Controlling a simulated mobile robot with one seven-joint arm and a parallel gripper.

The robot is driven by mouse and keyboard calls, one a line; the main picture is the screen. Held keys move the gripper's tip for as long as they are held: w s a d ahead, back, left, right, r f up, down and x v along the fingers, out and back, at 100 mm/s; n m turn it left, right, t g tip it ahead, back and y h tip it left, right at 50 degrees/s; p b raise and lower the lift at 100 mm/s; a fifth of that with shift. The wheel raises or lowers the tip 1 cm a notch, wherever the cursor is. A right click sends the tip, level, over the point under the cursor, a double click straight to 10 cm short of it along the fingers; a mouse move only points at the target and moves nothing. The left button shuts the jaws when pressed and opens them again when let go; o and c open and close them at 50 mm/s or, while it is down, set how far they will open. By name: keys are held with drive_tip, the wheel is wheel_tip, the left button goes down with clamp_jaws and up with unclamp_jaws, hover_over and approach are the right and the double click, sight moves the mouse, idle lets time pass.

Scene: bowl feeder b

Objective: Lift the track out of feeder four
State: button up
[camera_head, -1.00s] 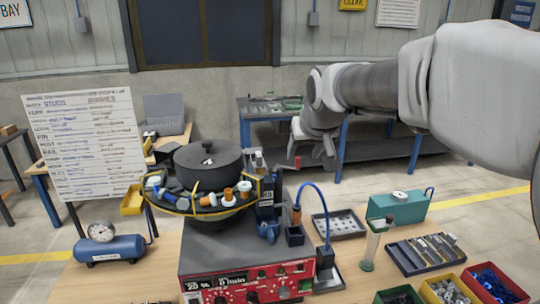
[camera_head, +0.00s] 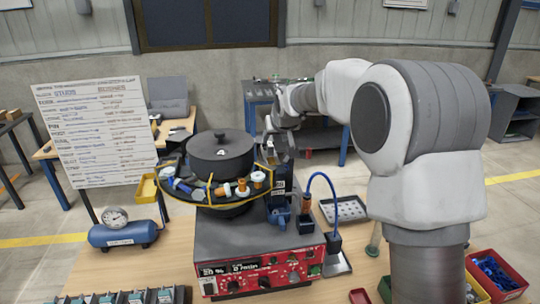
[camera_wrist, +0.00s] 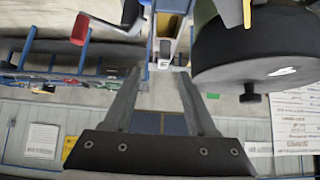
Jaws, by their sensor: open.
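The feeder (camera_head: 222,185) stands on the bench, a dark round bowl with a black lidded drum and a yellow-edged rim carrying loose parts.
A red control box (camera_head: 262,272) is under the feeder. A blue cable (camera_head: 325,178) arches at its right, near a grey tray (camera_head: 345,208). A blue air tank (camera_head: 122,234) and a written board (camera_head: 95,130) stand at left.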

sight(270, 144)
drive_tip(key=shift+x, duration=1.2)
drive_tip(key=shift+a+p+x, duration=0.15)
drive_tip(key=shift+p+x, duration=0.4)
drive_tip(key=shift+x, duration=0.8)
drive_tip(key=shift+a+p+x, duration=0.15)
drive_tip(key=shift+p+x, duration=0.4)
drive_tip(key=shift+x, duration=0.75)
drive_tip(key=shift+w+r, duration=0.1)
drive_tip(key=shift+r, duration=0.05)
clamp_jaws()
